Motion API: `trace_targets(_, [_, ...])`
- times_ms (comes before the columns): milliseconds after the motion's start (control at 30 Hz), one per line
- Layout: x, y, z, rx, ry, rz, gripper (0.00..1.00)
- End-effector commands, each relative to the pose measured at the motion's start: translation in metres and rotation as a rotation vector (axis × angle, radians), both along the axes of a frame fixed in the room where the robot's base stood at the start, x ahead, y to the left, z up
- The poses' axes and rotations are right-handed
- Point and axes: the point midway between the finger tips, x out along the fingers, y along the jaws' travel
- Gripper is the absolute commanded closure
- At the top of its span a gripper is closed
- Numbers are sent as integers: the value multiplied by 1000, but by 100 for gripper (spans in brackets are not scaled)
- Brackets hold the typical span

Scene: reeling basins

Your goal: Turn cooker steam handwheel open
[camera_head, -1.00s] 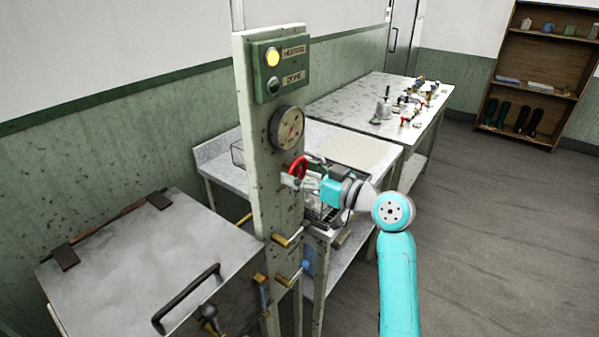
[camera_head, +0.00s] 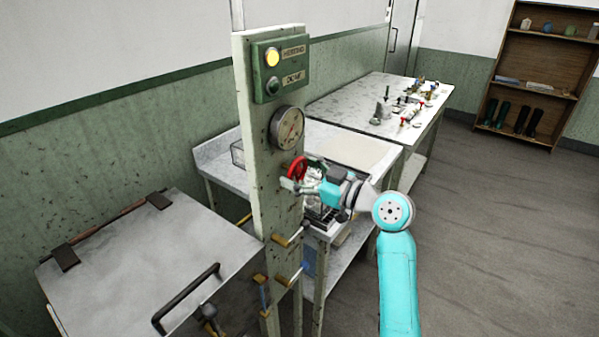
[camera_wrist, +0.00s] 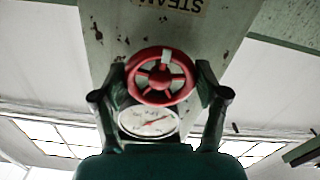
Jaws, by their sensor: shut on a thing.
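The red steam handwheel (camera_head: 297,168) sits on the pale green column (camera_head: 262,190), just below the round gauge (camera_head: 287,128). In the wrist view the handwheel (camera_wrist: 160,76) is a spoked red ring with a pale mark on its upper rim. My gripper (camera_head: 289,182) is at the handwheel, with one finger on each side of its rim in the wrist view (camera_wrist: 161,84). It is shut on the handwheel. The gauge (camera_wrist: 149,121) shows behind the wheel in the wrist view. The cooker (camera_head: 150,262) with its closed metal lid stands at the lower left. A STEAM label (camera_wrist: 182,5) shows upside down on the column.
A green box (camera_head: 281,70) with a lit yellow lamp is at the column's top. Brass-coloured valve levers (camera_head: 288,238) stick out below my gripper. A bench (camera_head: 212,158) stands behind the column. A table (camera_head: 350,92) lies further back. Open floor (camera_head: 490,230) is at right.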

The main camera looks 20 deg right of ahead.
Motion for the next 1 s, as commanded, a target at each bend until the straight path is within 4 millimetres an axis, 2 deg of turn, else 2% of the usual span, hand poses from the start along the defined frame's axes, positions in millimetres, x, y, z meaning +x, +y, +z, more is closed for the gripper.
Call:
trace_targets(33, [0, 0, -2, -2, 3, 0, 62])
trace_targets(67, [0, 0, -2, -2, 3, 0, 22])
trace_targets(133, [0, 0, -1, -2, 3, 0, 5])
trace_targets(167, [0, 0, -1, -2, 3, 0, 1])
trace_targets(500, [-1, -1, 0, -1, 1, 0, 1])
trace_targets(633, [-8, -7, 0, 1, 0, -2, 1])
trace_targets(1000, [-63, -47, -1, 0, 1, -4, 1])
